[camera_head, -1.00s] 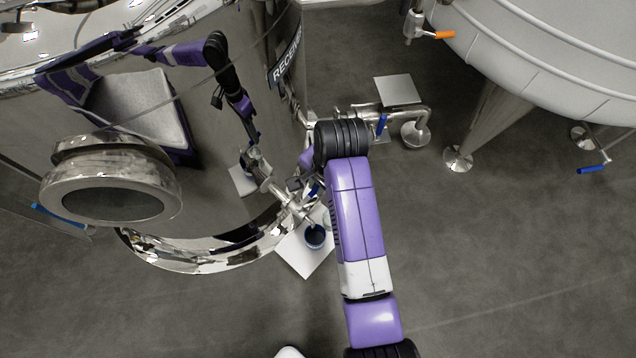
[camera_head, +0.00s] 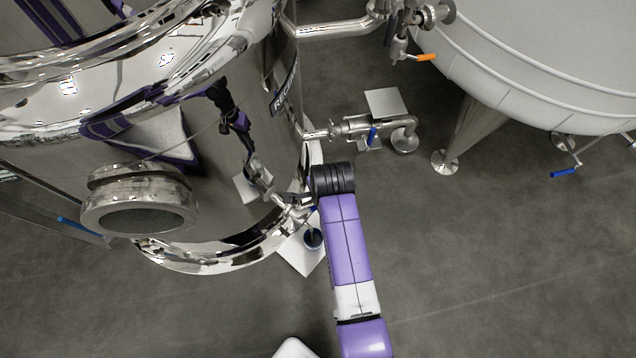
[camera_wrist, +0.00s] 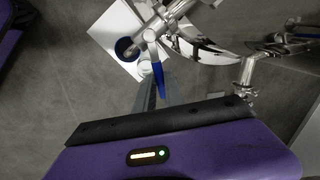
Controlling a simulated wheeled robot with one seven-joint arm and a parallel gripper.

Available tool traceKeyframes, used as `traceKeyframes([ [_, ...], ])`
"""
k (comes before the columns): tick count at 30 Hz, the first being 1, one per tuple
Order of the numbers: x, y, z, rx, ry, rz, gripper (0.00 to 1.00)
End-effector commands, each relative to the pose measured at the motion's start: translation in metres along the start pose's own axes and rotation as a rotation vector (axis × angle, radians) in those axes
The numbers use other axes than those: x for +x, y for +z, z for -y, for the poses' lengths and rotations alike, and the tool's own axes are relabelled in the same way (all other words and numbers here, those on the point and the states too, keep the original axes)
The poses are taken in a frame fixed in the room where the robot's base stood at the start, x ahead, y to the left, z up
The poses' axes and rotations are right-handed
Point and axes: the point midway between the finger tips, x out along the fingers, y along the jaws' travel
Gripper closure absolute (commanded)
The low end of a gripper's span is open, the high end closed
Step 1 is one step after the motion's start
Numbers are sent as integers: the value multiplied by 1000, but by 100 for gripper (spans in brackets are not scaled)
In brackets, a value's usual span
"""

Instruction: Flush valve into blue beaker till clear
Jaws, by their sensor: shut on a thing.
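The blue beaker (camera_head: 313,239) stands on a white square plate (camera_head: 301,259) on the floor at the foot of the shiny tank. It also shows in the wrist view (camera_wrist: 124,47), with the end of the metal sample valve (camera_wrist: 150,36) over or beside it. Its contents cannot be made out. The valve's blue handle (camera_wrist: 159,80) lies between the fingers of my gripper (camera_wrist: 158,92), which is shut on it. In the head view my purple arm hides the gripper, and the valve (camera_head: 288,207) shows only partly.
The polished tank (camera_head: 235,130) with a round port (camera_head: 140,215) fills the left. A grey tank on legs (camera_head: 550,80) is at upper right. The floor at lower right is clear.

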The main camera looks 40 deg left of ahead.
Motion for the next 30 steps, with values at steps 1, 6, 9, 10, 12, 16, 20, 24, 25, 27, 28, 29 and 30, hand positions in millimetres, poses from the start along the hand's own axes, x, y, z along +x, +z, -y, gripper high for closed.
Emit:
traceKeyframes([
  [1, -8, 2, -4, 42, 7, -7, 100],
  [6, -7, 4, -13, 189, 6, -36, 100],
  [9, -7, 4, -17, 265, 5, -53, 100],
  [10, -7, 5, -18, 286, 5, -57, 100],
  [12, -7, 6, -21, 331, 4, -65, 100],
  [16, -6, 8, -25, 399, 5, -80, 100],
  [20, -6, 9, -27, 448, 3, -89, 100],
  [24, -6, 10, -28, 479, 2, -96, 100],
  [25, -6, 10, -29, 482, 2, -97, 100],
  [27, -6, 10, -29, 489, 2, -98, 100],
  [28, -6, 10, -29, 491, 2, -99, 100],
  [29, -6, 10, -29, 493, 2, -99, 100],
  [30, -5, 10, -29, 494, 2, -99, 100],
])
